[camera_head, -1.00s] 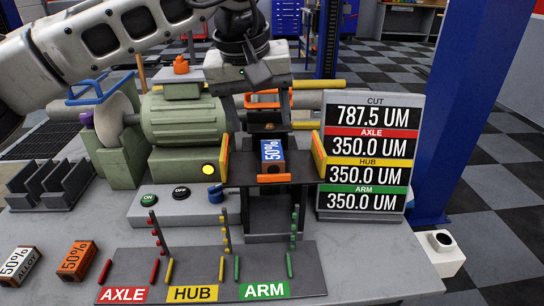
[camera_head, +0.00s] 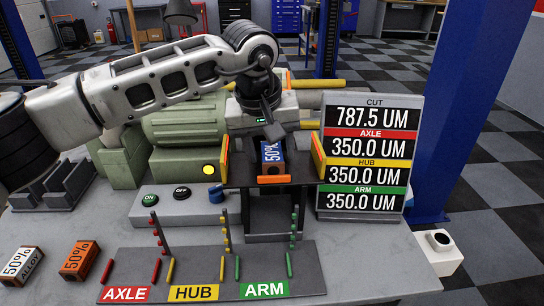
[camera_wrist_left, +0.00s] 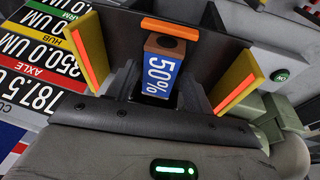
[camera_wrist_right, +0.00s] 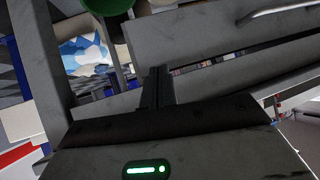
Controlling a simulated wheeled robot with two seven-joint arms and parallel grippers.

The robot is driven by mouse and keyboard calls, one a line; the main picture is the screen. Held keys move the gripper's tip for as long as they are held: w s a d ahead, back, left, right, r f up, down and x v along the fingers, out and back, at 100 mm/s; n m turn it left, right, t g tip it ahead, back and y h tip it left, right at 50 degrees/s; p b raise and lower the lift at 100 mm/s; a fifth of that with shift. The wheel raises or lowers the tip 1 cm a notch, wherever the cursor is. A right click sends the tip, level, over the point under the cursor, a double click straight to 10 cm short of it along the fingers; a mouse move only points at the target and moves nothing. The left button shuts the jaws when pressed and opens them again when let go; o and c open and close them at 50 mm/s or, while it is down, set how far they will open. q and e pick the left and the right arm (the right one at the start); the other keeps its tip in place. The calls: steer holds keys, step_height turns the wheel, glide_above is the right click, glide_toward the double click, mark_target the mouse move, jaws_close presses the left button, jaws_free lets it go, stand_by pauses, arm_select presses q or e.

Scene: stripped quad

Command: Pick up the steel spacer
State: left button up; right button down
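No label reading "steel" is legible. A block with a blue face marked 50% (camera_head: 272,155) stands in the dark holder of the green machine, between two orange-and-yellow side plates. It also shows in the left wrist view (camera_wrist_left: 159,76). My left gripper (camera_head: 271,128) is just above and behind this block in the head view. In the left wrist view its dark fingers stand apart, one on each side of the block, and I cannot tell whether they touch it. My right gripper (camera_wrist_right: 157,72) has its fingers together with nothing visible between them; it is outside the head view.
A white "50% ALLOY" block (camera_head: 20,265) and an orange 50% block (camera_head: 78,260) sit at the front left. A pegged board (camera_head: 215,262) lies in front of the machine. A readout sign (camera_head: 368,155) stands right of the holder, near a blue post (camera_head: 455,100).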

arm_select(q)
jaws_close()
steer(key=shift+r, duration=0.1)
